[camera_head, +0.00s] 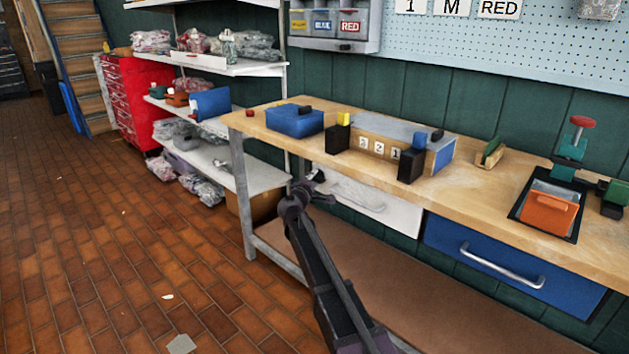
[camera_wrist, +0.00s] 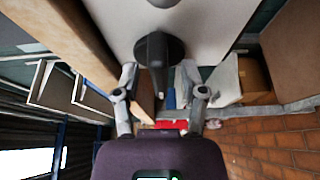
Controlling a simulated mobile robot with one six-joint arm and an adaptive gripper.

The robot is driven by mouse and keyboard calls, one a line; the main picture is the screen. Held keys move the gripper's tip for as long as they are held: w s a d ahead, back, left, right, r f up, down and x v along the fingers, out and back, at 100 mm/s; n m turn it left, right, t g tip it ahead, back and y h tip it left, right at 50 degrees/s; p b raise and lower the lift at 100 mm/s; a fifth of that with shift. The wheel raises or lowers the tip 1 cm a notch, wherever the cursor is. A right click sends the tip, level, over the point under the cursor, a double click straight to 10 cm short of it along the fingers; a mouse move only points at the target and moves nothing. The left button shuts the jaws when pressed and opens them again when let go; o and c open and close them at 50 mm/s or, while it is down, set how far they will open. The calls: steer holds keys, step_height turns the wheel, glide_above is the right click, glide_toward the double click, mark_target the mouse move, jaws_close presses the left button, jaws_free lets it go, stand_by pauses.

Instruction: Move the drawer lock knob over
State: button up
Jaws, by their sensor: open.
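The dark lock knob (camera_wrist: 157,50) shows in the wrist view, with a round base on a pale drawer front and a bar that points down the picture. The white drawer (camera_head: 395,212) is under the left part of the workbench in the head view. My gripper (camera_head: 314,182) is at this drawer's left end, and the knob cannot be made out there. In the wrist view my gripper (camera_wrist: 158,82) is open, with one finger on each side of the bar's lower end. I cannot tell whether either finger touches it.
The wooden workbench top (camera_head: 480,185) lies above my gripper. A blue drawer (camera_head: 510,265) with a metal handle is to the right. A bench leg (camera_head: 242,200) and a white shelf unit (camera_head: 255,180) stand to the left. The brick floor (camera_head: 120,260) is mostly clear.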

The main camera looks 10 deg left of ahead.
steer(key=shift+c, duration=0.2)
jaws_close()
steer(key=shift+d, duration=0.1)
steer(key=shift+r+n+p, duration=0.1)
steer(key=shift+n+p, duration=0.2)
steer(key=shift+p, duration=0.05)
steer(key=n+g+p, duration=0.1)
steer(key=n+p, duration=0.1)
steer(key=shift+r+n+g, duration=0.1)
steer(key=shift+n+g, duration=0.2)
steer(key=n+g+h+p, duration=0.1)
steer(key=n+g+p, duration=0.1)
steer(key=n, duration=0.2)
steer(key=shift+w+p, duration=0.1)
steer(key=shift+p, duration=0.3)
steer(key=n+g+h+p, duration=0.1)
steer(key=n, duration=0.2)
steer(key=shift+g, duration=0.4)
steer(key=shift+n+g+h+p, duration=0.4)
steer(key=shift+n+g+h, duration=0.35)
steer(key=shift+n, duration=0.85)
